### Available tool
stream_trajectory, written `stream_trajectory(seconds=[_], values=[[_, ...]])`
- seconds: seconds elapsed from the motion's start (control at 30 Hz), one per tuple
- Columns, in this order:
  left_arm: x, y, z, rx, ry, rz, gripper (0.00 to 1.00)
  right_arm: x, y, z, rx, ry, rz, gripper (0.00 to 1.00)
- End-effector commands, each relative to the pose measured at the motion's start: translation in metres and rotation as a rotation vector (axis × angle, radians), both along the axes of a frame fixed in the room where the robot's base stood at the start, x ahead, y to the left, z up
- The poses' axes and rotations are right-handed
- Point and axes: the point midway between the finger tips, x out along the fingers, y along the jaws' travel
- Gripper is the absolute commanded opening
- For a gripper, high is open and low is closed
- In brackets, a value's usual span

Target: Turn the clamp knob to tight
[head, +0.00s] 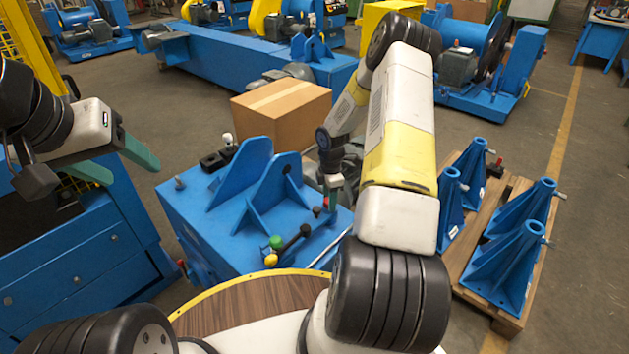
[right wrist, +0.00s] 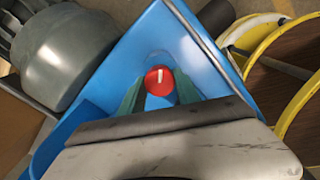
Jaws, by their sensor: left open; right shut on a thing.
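The red clamp knob (right wrist: 159,81) shows in the right wrist view, round, with a white mark pointing up in the picture. The green fingers of my right gripper (right wrist: 159,92) lie on both sides of it, shut on it. In the head view my right gripper (head: 333,196) points down over the right part of the blue machine bed (head: 225,248), and the knob is mostly hidden there. My left gripper (head: 134,174) is open and empty, in the air at the left, away from the knob.
Black, green and yellow lever knobs (head: 277,243) stand on the bed left of my right gripper. Blue brackets (head: 265,190) rise behind them. A cardboard box (head: 283,108) is at the back. A pallet (head: 468,245) with blue stands is at the right.

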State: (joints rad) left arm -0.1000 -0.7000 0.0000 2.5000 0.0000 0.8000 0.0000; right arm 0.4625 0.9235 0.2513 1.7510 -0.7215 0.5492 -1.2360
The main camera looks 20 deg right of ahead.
Motion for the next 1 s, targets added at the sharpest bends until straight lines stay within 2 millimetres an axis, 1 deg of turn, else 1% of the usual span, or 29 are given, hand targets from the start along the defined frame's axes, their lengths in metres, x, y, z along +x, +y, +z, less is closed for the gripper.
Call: stream_trajectory(seconds=[1.0], values=[[0.0,0.0,0.0,0.0,0.0,0.0,0.6,0.0016,0.0004,0.0001,0.001,-0.002,-0.963,0.0]])
